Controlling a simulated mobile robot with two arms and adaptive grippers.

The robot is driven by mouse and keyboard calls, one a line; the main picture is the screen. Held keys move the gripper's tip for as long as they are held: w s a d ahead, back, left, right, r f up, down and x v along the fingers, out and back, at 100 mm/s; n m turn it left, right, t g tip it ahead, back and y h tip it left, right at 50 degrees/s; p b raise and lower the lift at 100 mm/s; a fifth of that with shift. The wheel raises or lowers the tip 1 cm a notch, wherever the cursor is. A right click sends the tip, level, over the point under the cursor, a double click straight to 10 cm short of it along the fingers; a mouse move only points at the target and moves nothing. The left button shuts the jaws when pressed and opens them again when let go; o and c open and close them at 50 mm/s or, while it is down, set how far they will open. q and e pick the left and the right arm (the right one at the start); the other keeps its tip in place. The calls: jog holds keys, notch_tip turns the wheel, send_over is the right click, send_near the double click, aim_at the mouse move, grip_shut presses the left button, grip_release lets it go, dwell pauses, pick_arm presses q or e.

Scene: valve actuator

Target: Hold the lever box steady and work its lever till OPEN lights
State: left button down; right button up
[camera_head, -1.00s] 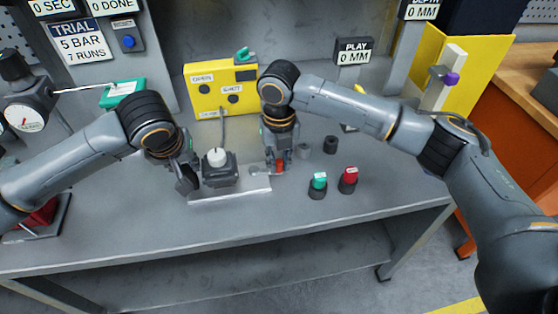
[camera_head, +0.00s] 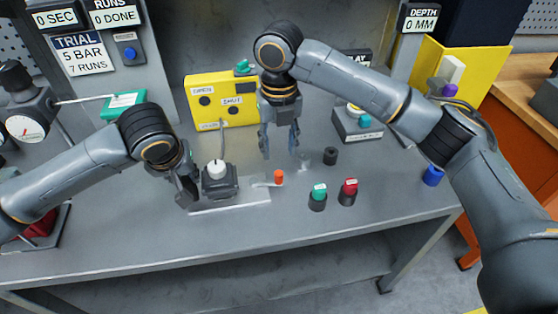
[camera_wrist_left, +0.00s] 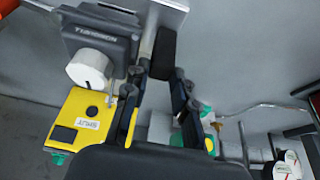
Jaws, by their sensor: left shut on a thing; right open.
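The lever box (camera_head: 219,182) is dark grey with a white round cap and stands on a pale plate. Its lever ends in an orange knob (camera_head: 278,177) to the right of the box. My left gripper (camera_head: 189,188) is shut on the box's left side; the box also shows in the left wrist view (camera_wrist_left: 100,42). My right gripper (camera_head: 279,143) is open and empty, fingers down, above and behind the orange knob and apart from it. The yellow indicator box (camera_head: 238,113) behind carries OPEN and SHUT lamps; both look dark.
A green button (camera_head: 318,194) and a red button (camera_head: 348,190) stand right of the lever. A black cylinder (camera_head: 330,156) is behind them. A dial gauge (camera_head: 27,122) stands left. The front bench strip is clear.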

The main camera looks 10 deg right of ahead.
jog(key=shift+r, duration=1.4)
jog(key=shift+f, duration=0.1)
jog(key=m+t+y, duration=0.4)
jog(key=m+y, duration=0.4)
jog(key=m, duration=1.6)
send_near(280, 173)
jog(key=x, duration=1)
jog(key=shift+a+f, duration=0.15)
jog(key=shift+c, duration=0.5)
grip_shut()
